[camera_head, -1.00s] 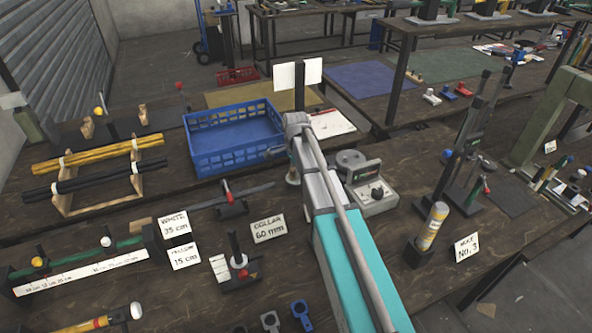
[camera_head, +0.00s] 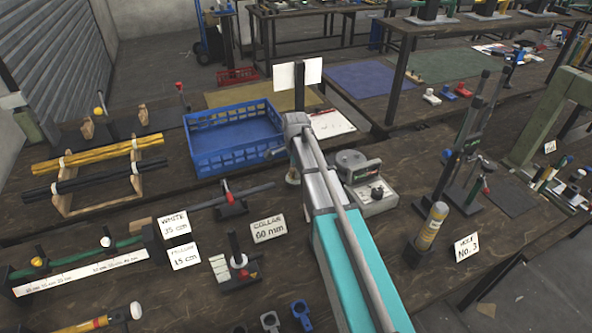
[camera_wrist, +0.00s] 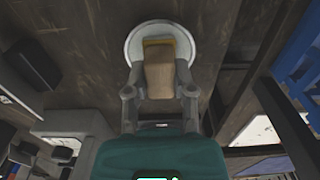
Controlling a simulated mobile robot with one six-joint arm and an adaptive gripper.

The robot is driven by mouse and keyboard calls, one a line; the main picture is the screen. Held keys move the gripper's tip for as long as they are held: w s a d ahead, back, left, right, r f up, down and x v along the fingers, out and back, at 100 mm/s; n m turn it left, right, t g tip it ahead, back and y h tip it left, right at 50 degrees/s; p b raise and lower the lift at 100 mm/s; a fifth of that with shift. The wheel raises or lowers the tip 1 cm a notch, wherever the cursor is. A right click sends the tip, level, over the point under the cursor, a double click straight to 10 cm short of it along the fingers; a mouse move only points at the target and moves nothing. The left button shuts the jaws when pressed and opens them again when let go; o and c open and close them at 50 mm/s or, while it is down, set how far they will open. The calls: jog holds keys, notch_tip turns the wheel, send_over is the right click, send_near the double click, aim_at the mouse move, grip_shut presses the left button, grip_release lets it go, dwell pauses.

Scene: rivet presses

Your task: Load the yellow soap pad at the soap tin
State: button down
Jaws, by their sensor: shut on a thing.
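In the wrist view my gripper (camera_wrist: 159,90) is shut on a tan block with a yellow layer at its far end; I take it as the yellow soap pad (camera_wrist: 160,66). The pad shows in front of a round, pale-rimmed tin (camera_wrist: 136,45), which I take as the soap tin. Whether the pad touches the tin I cannot tell. In the head view my arm hides the gripper and the pad. A small part of a round pale thing, probably the tin, shows beside the arm (camera_head: 292,178).
A blue crate (camera_head: 225,165) stands just left of the arm. A grey device with a round plate (camera_head: 378,196) stands close on the right. A card reading "COLLAR 60 mm" (camera_head: 268,229) and a small red-knobbed stand (camera_head: 231,204) are nearby. Bare bench lies between them.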

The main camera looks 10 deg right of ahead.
jog(key=shift+r, duration=0.1)
jog(key=shift+r+p, duration=3.4)
jog(key=shift+p, duration=0.1)
